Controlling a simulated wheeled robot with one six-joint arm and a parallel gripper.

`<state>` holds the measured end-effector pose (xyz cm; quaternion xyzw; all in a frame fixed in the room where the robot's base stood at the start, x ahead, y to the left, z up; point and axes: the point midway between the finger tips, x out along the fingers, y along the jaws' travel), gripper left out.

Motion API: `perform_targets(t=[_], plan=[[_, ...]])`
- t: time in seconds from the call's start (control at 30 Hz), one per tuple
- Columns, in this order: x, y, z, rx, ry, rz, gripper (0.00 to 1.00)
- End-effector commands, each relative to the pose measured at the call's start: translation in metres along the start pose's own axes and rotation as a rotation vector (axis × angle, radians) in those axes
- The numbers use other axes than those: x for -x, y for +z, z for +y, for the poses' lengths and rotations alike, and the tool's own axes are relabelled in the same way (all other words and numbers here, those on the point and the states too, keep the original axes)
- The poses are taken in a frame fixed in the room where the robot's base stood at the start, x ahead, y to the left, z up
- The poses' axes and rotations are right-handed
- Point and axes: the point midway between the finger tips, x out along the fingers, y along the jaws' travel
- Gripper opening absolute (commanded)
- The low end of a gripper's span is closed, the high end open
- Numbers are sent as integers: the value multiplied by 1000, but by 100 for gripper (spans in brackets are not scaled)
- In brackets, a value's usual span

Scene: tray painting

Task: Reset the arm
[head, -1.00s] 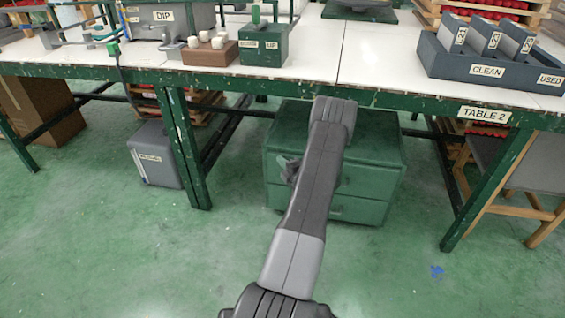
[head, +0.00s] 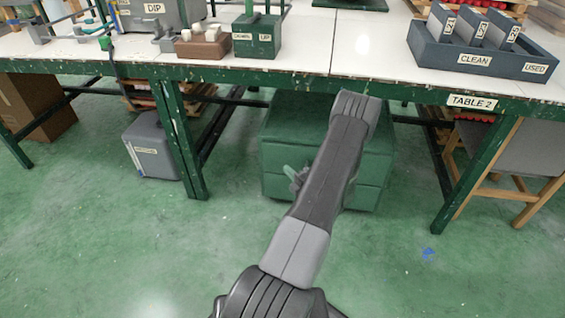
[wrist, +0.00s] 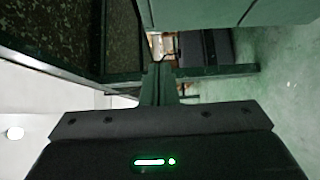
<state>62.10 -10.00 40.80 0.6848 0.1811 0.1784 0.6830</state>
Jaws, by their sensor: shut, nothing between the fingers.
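My arm (head: 325,190) rises from the bottom of the head view in front of the green drawer cabinet. My gripper (head: 292,174) shows only partly, small at the left edge of the arm, in front of the cabinet's drawers; the arm hides the rest. In the wrist view my gripper (wrist: 160,86) shows its fingers together beyond the dark housing with a green light. The fingers are shut and hold nothing.
Table 2 (head: 300,80) spans the back, with the green cabinet (head: 280,135) under it. On top are a dark tray (head: 490,64) labelled CLEAN and USED, a green block (head: 256,38) and a brown cup holder (head: 202,47). A grey bin (head: 152,147) stands underneath. The front floor is clear.

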Motion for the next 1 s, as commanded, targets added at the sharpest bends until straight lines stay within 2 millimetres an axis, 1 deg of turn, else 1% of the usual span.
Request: perform_targets(t=[0.1, 0.2, 0.47, 0.57, 0.67, 0.77, 1.0], plan=[[7, 0, 0, -1, 1, 1, 0], [9, 0, 0, 0, 1, 1, 0], [8, -1, 0, 0, 1, 2, 0], [3, -1, -1, 1, 0, 3, 0], [-8, -1, -2, 2, 1, 3, 0], [-26, -1, -2, 3, 2, 5, 0], [-74, -1, -3, 4, 2, 5, 0]])
